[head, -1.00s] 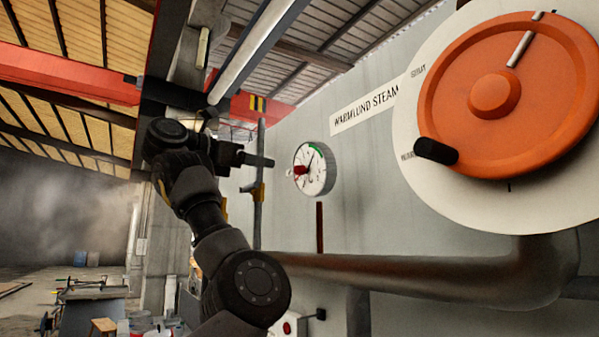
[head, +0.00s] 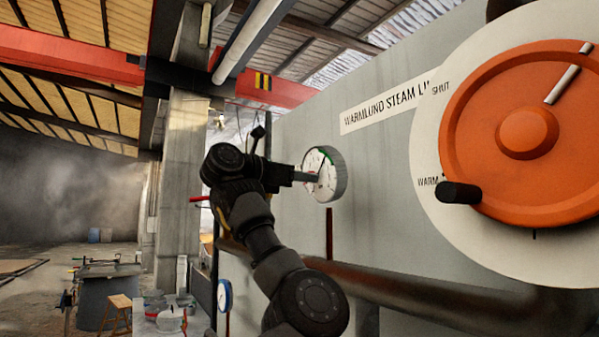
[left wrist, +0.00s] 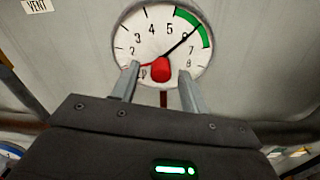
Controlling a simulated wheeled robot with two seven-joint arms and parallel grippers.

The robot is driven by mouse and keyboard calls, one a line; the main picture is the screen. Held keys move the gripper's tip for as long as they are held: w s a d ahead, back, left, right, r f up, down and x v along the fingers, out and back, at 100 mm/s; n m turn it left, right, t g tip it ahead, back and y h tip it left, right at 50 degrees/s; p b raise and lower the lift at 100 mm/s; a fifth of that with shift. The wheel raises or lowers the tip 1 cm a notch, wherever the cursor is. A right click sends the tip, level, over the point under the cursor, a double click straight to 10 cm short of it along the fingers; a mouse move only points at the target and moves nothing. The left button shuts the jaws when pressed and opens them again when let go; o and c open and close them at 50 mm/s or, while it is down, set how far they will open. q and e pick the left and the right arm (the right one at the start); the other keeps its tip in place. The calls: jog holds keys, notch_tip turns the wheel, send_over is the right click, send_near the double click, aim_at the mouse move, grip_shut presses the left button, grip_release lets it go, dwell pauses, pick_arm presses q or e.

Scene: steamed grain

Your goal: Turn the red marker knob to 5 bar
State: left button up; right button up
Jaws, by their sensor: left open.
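The round white pressure gauge (head: 335,174) is on the grey wall, with a green band at its upper right. It fills the top of the left wrist view (left wrist: 152,48). The red marker knob (left wrist: 161,71) is at the dial's centre; its red pointer lies to the left, near the low end of the scale. The black needle points up and right, near the green band. My left gripper (head: 309,176) is in front of the gauge. In the left wrist view its fingers are open, one on each side of the knob; I cannot tell whether they touch it.
A large orange handwheel (head: 515,140) with a black handle stands out on a white plate at the right. A thick brown pipe (head: 420,283) runs along the wall below the gauge. A blue-rimmed gauge (head: 224,295) is lower left. A concrete pillar (head: 184,170) stands behind my arm.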

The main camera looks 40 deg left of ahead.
pick_arm(q)
jog(key=shift+w+d, duration=0.1)
jog(key=shift+c, duration=0.3)
grip_shut()
jog(key=shift+w+d+f+m+t+y+b, duration=0.2)
jog(key=shift+m+t+b, duration=0.5)
jog(key=shift+m+b, duration=2.6)
jog(key=shift+s+a+f+m+t+y+b, duration=0.2)
jog(key=shift+m+t+b, duration=0.5)
jog(key=shift+m+b, duration=2.6)
jog(key=shift+w+d+f+m+t+y+b, duration=0.2)
jog(key=shift+m+t+b, duration=0.5)
jog(key=shift+m+b, duration=2.55)
jog(key=m+p, duration=0.2)
jog(key=shift+s+m, duration=0.1)
jog(key=shift+m, duration=0.25)
jog(key=shift+o, duration=0.3)
grip_release()
jog(key=shift+s+r, duration=0.1)
